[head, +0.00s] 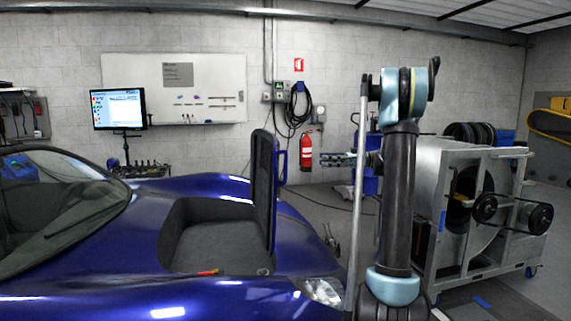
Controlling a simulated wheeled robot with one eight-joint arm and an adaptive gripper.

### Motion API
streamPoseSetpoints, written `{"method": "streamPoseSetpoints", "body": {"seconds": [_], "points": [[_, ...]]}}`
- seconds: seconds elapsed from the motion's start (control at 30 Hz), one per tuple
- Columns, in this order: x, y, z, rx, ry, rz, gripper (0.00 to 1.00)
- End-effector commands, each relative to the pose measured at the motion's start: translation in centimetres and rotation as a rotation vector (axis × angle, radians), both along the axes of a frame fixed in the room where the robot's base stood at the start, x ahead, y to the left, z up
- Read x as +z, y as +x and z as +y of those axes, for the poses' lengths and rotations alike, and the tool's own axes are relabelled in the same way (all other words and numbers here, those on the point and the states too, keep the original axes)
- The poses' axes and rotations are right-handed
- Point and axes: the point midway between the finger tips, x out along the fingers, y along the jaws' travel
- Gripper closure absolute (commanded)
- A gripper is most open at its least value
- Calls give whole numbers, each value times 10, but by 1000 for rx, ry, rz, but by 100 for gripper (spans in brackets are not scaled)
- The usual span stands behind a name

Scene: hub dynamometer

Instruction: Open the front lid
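The blue car's front lid (264,186) stands upright on its edge, swung up from the bonnet, with its dark inner face to the left. Its blue outer side shows as a narrow strip on the right. The open front compartment (212,232) is dark, carpet-lined and visible to the left of the lid. My gripper (325,159) points left and is at the height of the lid's upper half, a little to its right. A gap shows between the two in the picture. Its fingers are small here, and I cannot tell whether they are apart.
A small red and orange item (208,272) lies at the compartment's front edge. A grey wheeled dynamometer (440,215) stands to the right of my arm. A fire extinguisher (306,152) hangs on the back wall. Floor shows between car and dynamometer.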

Motion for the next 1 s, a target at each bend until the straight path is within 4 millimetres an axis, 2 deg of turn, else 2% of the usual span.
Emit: {"method": "streamPoseSetpoints", "body": {"seconds": [0.17,0.8,1.0], "points": [[0,-2,21,3,0,0,67],[0,-12,132,2,-1,2,67],[0,-14,158,2,-1,2,67]]}}
